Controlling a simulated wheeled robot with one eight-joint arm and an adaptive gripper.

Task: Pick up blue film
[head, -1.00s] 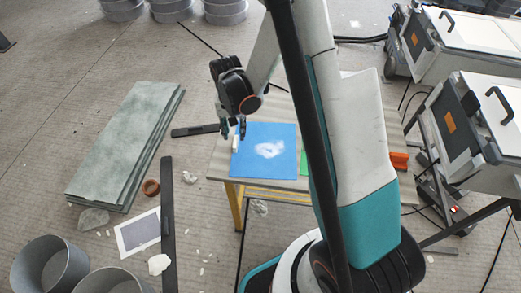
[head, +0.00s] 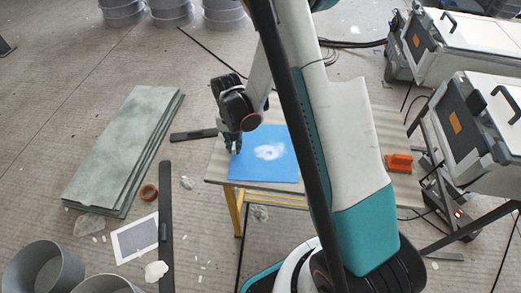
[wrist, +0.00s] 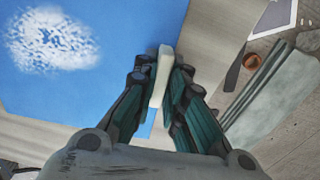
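The blue film (head: 279,170) lies flat on the worktable, with a white patch (head: 268,151) on it. It fills the upper left of the wrist view (wrist: 105,90). My gripper (head: 234,150) is low at the film's left edge in the head view. In the wrist view its two fingers (wrist: 162,72) stand on either side of a small white block (wrist: 162,78) at the film's edge. The fingertips are close to the block; I cannot tell if they press on it. The block is hidden by the gripper in the head view.
The worktable (head: 360,128) has an orange tool (head: 399,162) at its right. Green-grey slabs (head: 125,150) and a dark bar (head: 166,220) lie on the floor to the left. Grey cases (head: 480,120) stand at right. My arm hides the table's middle.

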